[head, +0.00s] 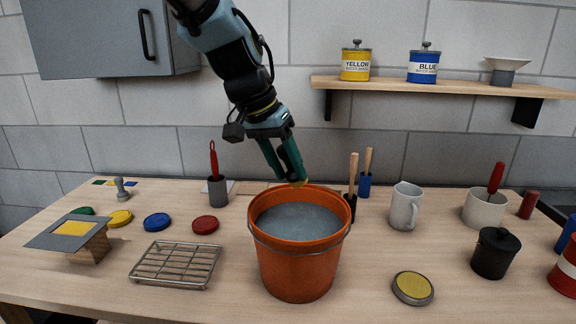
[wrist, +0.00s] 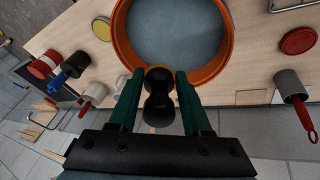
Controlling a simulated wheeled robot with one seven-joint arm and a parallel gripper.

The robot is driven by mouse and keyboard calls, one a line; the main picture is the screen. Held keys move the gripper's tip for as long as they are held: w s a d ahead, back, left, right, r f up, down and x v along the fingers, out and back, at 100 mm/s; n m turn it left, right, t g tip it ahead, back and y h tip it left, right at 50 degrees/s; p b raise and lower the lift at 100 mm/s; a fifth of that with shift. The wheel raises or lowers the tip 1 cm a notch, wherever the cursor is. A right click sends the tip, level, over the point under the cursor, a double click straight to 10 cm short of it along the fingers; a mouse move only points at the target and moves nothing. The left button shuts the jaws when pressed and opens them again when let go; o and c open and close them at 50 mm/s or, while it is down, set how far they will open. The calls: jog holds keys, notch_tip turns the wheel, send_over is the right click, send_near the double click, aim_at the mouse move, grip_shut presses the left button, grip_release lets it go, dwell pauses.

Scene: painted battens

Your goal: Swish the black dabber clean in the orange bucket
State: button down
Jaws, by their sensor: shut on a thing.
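My gripper (head: 290,174) is shut on the black dabber, its green fingers on both sides of it. The dabber (wrist: 158,102) shows in the wrist view as a dark, waisted shape between the fingers. In the head view a yellow patch shows at its lower end. The orange bucket (head: 297,265) stands at the front middle of the table, nearly full of grey liquid (head: 297,220). The dabber's lower end is at the bucket's far rim, above the liquid. The bucket's rim also shows in the wrist view (wrist: 228,40).
A wire rack (head: 176,264) lies left of the bucket. A tin with a yellow top (head: 413,288) lies right. Behind stand a grey cup with a red-handled tool (head: 217,190) and wooden-handled brushes (head: 353,180). A white mug (head: 404,206) and black pot (head: 495,253) stand right.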

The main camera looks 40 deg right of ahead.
notch_tip(320, 180, down, 13)
jog(key=b, duration=1)
jog(key=shift+d+f, duration=0.2)
jog(key=shift+d, duration=0.1)
dwell(0.7)
